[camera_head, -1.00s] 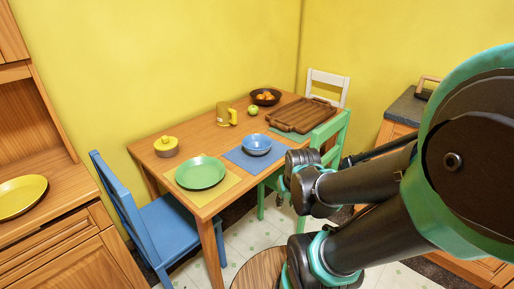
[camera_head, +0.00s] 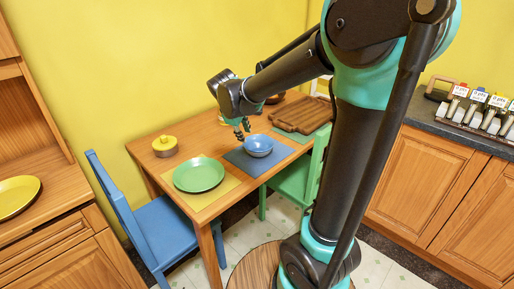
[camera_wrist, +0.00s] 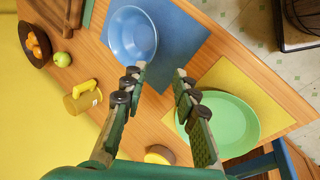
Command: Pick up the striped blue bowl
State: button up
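The striped blue bowl (camera_head: 258,147) sits upright on a blue placemat (camera_head: 240,160) on the wooden table. In the wrist view the bowl (camera_wrist: 133,36) is at the top, beyond my fingertips and a little left of them. My gripper (camera_head: 242,131) is above the table, just left of and behind the bowl in the head view. In the wrist view my gripper (camera_wrist: 158,72) has its fingers spread apart with nothing between them. The bowl appears empty, and I cannot see any contact with it.
A green plate (camera_head: 199,175) on a yellow placemat (camera_head: 208,202) is left of the bowl. A yellow mug (camera_wrist: 83,96), a green apple (camera_wrist: 62,59), a yellow-lidded pot (camera_head: 165,147) and a wooden tray (camera_head: 301,116) share the table. Blue (camera_head: 168,232) and green chairs (camera_head: 292,183) stand alongside.

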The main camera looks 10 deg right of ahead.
send_near(253, 151)
notch_tip(253, 151, down, 5)
jog(key=w, duration=0.2)
jog(key=shift+w+d+f, duration=0.4)
jog(key=shift+f, duration=0.3)
jog(key=shift+w+d+f, duration=0.4)
jog(key=shift+d+f, duration=0.05)
jog(key=shift+f, duration=0.25)
jog(key=shift+w+d+f, duration=0.4)
jog(key=shift+f, duration=0.3)
jog(key=shift+c, duration=0.5)
grip_shut()
